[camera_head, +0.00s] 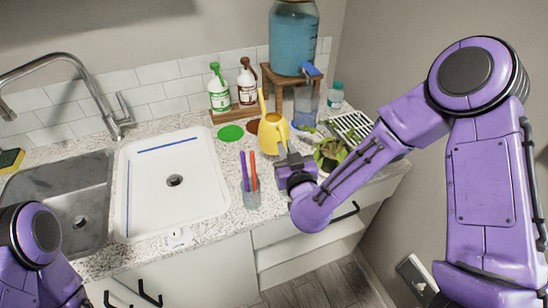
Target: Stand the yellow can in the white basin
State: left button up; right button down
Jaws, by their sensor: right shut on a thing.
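The yellow can (272,130), a watering can with a long upright spout, is upright on the speckled counter right of the basin, with its base at or just above the counter; I cannot tell which. My right gripper (284,151) is at its near right side, shut on it; the fingertips are small and partly hidden. The white basin (150,208) is set in the counter at centre left. It is empty, with a dark drain in its middle and a blue line along its back and left sides. My left arm shows at the lower left, but its gripper is out of view.
A cup of pens (251,197) stands between the basin and my right gripper. Green (231,133) and brown discs lie behind. Pump bottles (219,94), a blue water jar (293,40) and a leafy plant (329,150) stand around. A tall faucet (95,85) rises left, beside a metal sink (75,200).

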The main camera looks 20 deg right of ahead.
jog(key=f, duration=0.7)
jog(key=shift+s+f+p, duration=0.15)
jog(key=shift+s+p, duration=0.2)
jog(key=shift+p, duration=0.05)
jog(key=shift+w+f, duration=0.15)
jog(key=shift+f, duration=0.05)
jog(key=shift+s+r, duration=0.2)
jog(key=shift+s, duration=0.1)
jog(key=shift+s+f, duration=0.1)
jog(key=shift+f, duration=0.05)
jog(key=c, duration=1.2)
grip_release()
jog(key=shift+w+f, duration=0.1)
jog(key=shift+w, duration=0.1)
pick_arm(q)
jog(key=shift+s+r, duration=0.3)
jog(key=shift+s, duration=0.2)
pick_arm(e)
jog(key=shift+o, duration=0.2)
jog(key=shift+s, duration=0.1)
